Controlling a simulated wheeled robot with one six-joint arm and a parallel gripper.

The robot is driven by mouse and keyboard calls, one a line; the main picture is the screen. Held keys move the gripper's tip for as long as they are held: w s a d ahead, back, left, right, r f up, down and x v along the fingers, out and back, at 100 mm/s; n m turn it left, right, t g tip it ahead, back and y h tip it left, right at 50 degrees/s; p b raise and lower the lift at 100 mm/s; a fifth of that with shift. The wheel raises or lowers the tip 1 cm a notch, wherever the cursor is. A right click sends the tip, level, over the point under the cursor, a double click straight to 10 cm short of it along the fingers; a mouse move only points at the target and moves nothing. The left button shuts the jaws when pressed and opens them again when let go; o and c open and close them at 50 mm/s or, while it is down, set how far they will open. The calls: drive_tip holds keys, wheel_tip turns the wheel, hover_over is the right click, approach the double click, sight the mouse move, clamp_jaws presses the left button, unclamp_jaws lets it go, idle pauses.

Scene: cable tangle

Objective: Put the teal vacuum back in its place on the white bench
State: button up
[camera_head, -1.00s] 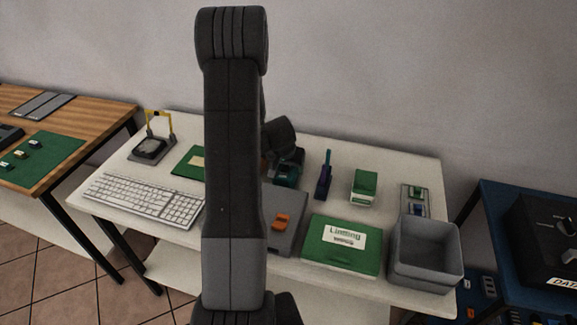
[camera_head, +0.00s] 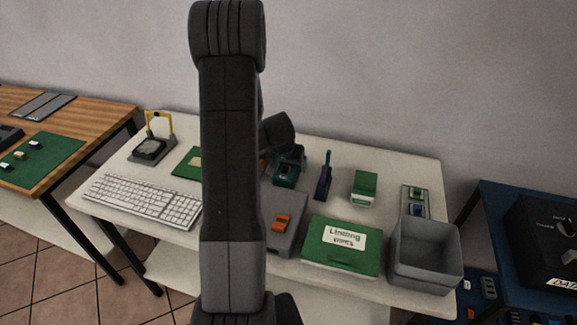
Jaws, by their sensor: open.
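A small teal object (camera_head: 287,175), which looks like the teal vacuum, sits on the white bench (camera_head: 362,229) right of my arm, toward the back. Its left side and top are close to my wrist. My gripper (camera_head: 277,152) is only partly in view behind my raised arm, just above and left of the teal object. It is open. The fingertips are hidden or too small to make out, and I cannot tell whether they touch the object.
On the bench are a keyboard (camera_head: 143,200), a grey box with an orange part (camera_head: 285,238), a green labelled box (camera_head: 341,246), an open grey bin (camera_head: 425,254), a blue upright tool (camera_head: 323,178) and a green-topped block (camera_head: 364,187). A yellow-framed stand (camera_head: 152,148) is at left.

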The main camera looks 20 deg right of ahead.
drive_tip(key=v, duration=1)
drive_tip(key=shift+a, duration=0.1)
